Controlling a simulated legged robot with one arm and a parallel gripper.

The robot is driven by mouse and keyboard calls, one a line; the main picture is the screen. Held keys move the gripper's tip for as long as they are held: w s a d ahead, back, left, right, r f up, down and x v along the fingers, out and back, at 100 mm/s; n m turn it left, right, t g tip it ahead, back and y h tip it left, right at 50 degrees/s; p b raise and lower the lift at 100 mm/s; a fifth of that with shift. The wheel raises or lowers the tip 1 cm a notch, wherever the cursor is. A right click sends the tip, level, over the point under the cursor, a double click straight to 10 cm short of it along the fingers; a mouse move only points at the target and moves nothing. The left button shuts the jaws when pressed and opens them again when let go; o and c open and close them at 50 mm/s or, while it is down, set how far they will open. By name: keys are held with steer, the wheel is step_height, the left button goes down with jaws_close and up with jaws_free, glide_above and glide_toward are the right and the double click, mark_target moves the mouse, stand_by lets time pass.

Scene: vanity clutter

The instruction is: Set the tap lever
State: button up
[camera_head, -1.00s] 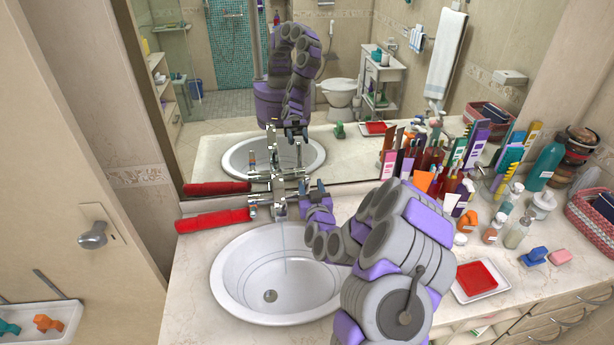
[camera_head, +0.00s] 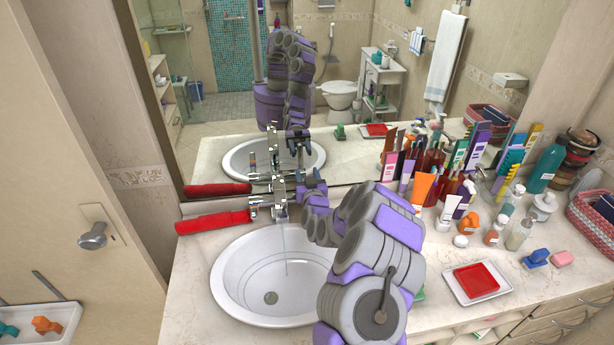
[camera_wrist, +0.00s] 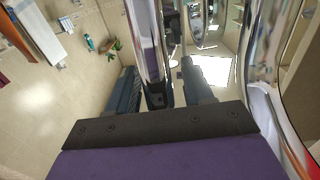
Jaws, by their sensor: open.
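The chrome tap (camera_head: 280,205) stands at the back rim of the white basin (camera_head: 225,276). A tall chrome piece rises above its body, but I cannot clearly separate the lever from its mirror reflection. A thin stream of water (camera_head: 286,255) runs from the spout into the basin. My gripper (camera_head: 309,187) is open just to the right of the tap, at about the height of its upper part. In the wrist view, shiny chrome (camera_wrist: 150,45) is close to the dark fingers of my gripper (camera_wrist: 162,88); I cannot tell whether they touch.
A red long-handled object (camera_head: 212,221) lies left of the tap. The mirror (camera_head: 225,140) is close behind. Several bottles and tubes (camera_head: 450,190) crowd the counter at right. A white tray with a red inset (camera_head: 477,280) lies in front of them.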

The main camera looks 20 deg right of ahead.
steer(key=shift+c, duration=0.4)
jaws_close()
steer(key=shift+w+d+r+g+p, duration=0.1)
steer(key=shift+w+r+g+p, duration=0.2)
steer(key=shift+w+g+p, duration=0.25)
steer(key=shift+w+d+g+p, duration=0.15)
steer(key=shift+w+g+p, duration=0.2)
steer(key=shift+w+g, duration=0.3)
steer(key=shift+w+d+f+g+p, duration=0.1)
steer(key=shift+w+f+g+p, duration=0.2)
steer(key=shift+w+g+p, duration=0.35)
steer(key=shift+s, duration=0.1)
steer(key=shift+o, duration=0.4)
jaws_free()
steer(key=shift+f+y, duration=0.1)
steer(key=shift+y, duration=0.3)
